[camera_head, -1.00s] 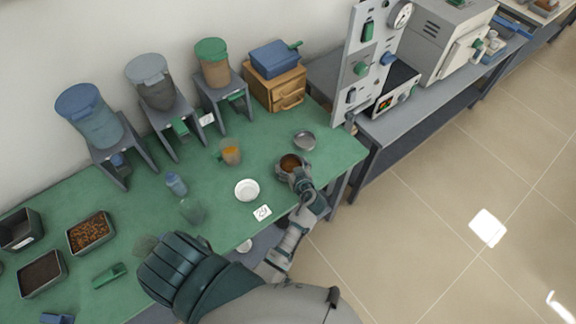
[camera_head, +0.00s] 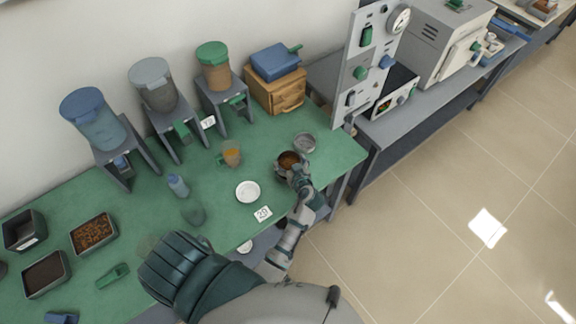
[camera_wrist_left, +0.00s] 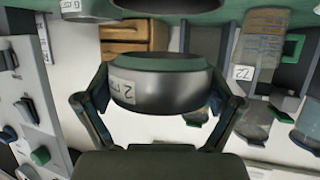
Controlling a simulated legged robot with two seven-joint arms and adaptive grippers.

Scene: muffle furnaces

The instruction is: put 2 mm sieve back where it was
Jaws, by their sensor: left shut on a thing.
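The 2 mm sieve (camera_wrist_left: 160,88) is a dark round ring with a green rim edge and a partly readable "2" label in the left wrist view. My left gripper (camera_wrist_left: 158,100) is shut on it, with a finger on each side. In the head view my left gripper (camera_head: 297,178) is at the right end of the green table, and brown material shows in the round sieve opening (camera_head: 289,161). A dark round vessel (camera_wrist_left: 194,18) shows beyond the sieve in the wrist view; whether they touch cannot be told. My right gripper is not in view.
A grey round dish (camera_head: 304,142) stands just behind the gripper. A wooden box (camera_head: 277,94) and an upright panel (camera_head: 368,65) stand behind.

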